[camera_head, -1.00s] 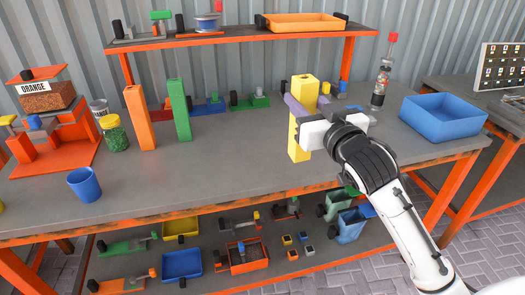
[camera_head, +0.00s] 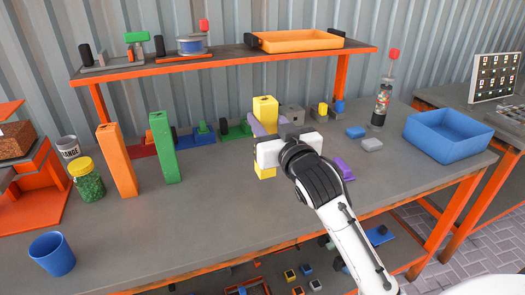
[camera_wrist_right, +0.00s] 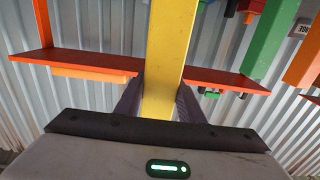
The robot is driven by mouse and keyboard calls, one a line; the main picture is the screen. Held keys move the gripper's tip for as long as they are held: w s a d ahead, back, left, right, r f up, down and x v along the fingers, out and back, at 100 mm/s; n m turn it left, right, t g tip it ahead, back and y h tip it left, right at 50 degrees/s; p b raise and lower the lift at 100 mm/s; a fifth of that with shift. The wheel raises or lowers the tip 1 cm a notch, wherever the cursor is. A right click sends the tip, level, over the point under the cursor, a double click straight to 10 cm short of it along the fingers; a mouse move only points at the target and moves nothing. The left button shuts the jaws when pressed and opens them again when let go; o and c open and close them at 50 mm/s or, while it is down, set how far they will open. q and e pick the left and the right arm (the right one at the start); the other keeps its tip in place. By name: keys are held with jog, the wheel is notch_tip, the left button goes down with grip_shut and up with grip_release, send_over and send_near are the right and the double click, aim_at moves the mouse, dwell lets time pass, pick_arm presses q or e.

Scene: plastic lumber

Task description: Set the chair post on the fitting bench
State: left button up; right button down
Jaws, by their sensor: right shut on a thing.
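The yellow post (camera_head: 265,108) is upright over the grey bench top (camera_head: 200,222), right of the green post. My right gripper (camera_head: 266,126) is shut on it around its middle. The white gripper body hides part of its lower half. Its lower end shows below the gripper; I cannot tell whether it touches the bench. In the right wrist view the yellow post (camera_wrist_right: 172,45) stands between the two purple fingers. A green post (camera_head: 163,147) and an orange post (camera_head: 117,160) stand on the bench to the left. My left gripper is not in view.
A raised shelf (camera_head: 215,62) spans the back, with an orange tray (camera_head: 300,41). A blue bin (camera_head: 448,136) and a bottle (camera_head: 381,105) stand right. Small blocks lie behind and right of my gripper. A blue cup (camera_head: 52,253) and green jar (camera_head: 87,180) stand left. The front middle is clear.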

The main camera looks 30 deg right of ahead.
jog(key=shift+f+b, duration=0.4)
jog(key=shift+f, duration=2.4)
jog(key=c, duration=1.2)
grip_release()
jog(key=shift+r, duration=0.1)
jog(key=b+v, duration=0.1)
jog(key=v, duration=1.1)
